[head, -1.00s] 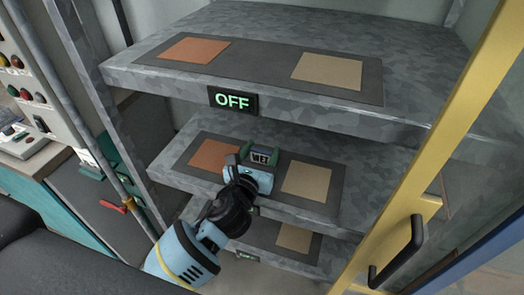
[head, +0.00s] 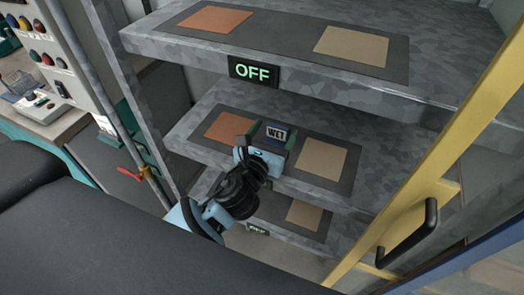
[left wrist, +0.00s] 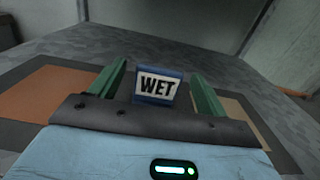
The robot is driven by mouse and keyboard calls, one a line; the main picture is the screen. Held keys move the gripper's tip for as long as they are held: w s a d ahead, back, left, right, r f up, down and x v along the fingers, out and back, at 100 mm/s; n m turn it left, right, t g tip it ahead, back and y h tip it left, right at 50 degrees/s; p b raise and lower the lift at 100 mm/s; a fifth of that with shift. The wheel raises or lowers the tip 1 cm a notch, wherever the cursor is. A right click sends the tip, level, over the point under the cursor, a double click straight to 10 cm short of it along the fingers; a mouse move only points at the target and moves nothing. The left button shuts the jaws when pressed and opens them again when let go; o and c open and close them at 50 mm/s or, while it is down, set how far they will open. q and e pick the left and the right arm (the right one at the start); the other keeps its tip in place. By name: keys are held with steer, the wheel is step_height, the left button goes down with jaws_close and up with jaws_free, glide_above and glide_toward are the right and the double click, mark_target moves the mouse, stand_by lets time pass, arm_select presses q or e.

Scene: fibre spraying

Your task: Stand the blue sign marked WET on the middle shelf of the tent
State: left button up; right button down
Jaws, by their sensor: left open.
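The blue sign with a white WET label (head: 276,134) stands upright on the middle shelf (head: 350,196), between its orange and tan squares. It also shows in the left wrist view (left wrist: 157,87), facing the camera. My left gripper (head: 272,132) is open, with one green finger on each side of the sign. In the left wrist view the fingers (left wrist: 160,92) show gaps to the sign on both sides. The sign's lower edge is partly hidden behind the gripper's body in the head view. My right gripper is not in view.
The top shelf (head: 450,80) overhangs the middle one and carries a green-lit OFF sign (head: 254,72) on its front edge. A lower shelf (head: 290,236) lies below. The yellow-framed door (head: 436,205) with a black handle stands at right, a control panel (head: 45,60) at left.

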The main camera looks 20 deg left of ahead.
arm_select(q)
steer(key=s, duration=0.9)
steer(key=shift+s+a, duration=0.15)
steer(key=shift+s, duration=0.1)
steer(key=shift+f, duration=0.1)
